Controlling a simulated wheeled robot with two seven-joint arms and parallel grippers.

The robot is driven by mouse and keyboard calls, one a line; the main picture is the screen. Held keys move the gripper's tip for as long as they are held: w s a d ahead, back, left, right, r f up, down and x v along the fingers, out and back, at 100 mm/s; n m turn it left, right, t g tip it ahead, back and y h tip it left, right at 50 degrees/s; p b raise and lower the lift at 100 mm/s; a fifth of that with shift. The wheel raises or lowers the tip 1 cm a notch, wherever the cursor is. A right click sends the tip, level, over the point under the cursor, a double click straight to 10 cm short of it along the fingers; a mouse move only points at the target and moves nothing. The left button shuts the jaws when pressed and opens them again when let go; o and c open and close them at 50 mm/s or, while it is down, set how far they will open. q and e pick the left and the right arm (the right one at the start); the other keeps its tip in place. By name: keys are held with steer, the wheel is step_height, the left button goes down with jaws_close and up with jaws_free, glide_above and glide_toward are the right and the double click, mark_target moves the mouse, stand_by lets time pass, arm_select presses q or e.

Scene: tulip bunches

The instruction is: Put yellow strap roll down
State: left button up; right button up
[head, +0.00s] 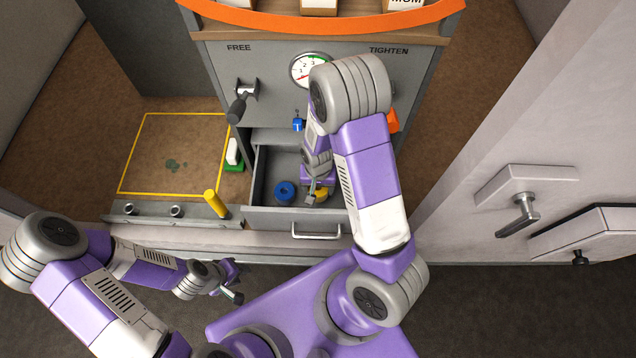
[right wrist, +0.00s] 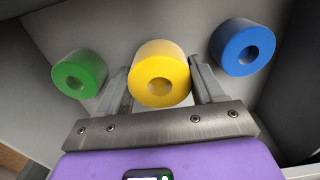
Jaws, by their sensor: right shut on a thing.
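The yellow strap roll (right wrist: 158,55) sits between the two fingers of my right gripper (head: 314,192) in the right wrist view, and the fingers are shut on it. In the head view the yellow roll (head: 322,194) shows at the gripper's tip, inside the open drawer (head: 262,165). Whether it touches the drawer floor is hard to tell. A blue roll (head: 285,187) lies left of it in the drawer. A green roll (right wrist: 80,72) shows in the right wrist view, hidden by my arm in the head view. My left gripper (head: 228,281) hangs empty at the lower left, its jaw opening unclear.
The grey cabinet has a gauge (head: 308,69), a FREE lever (head: 240,98) and a drawer handle (head: 317,232). A yellow-outlined area (head: 185,130) lies left, with a yellow cylinder (head: 216,203) by its front edge. A white door with a handle (head: 520,212) stands right.

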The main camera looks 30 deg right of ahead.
step_height(320, 180, down, 2)
steer(key=shift+f, duration=0.1)
steer(key=shift+w+d+f+b, duration=0.2)
steer(key=shift+w+d+b, duration=0.15)
steer(key=shift+w, duration=0.25)
steer(key=shift+w+d+f+b, duration=0.2)
steer(key=shift+w+d, duration=0.15)
steer(key=shift+w, duration=0.25)
steer(key=shift+w+d+f+b, duration=0.2)
steer(key=shift+w+d+b, duration=0.15)
steer(key=shift+w, duration=0.25)
steer(key=shift+f, duration=0.2)
steer(key=o, duration=1.3)
steer(key=shift+c, duration=0.2)
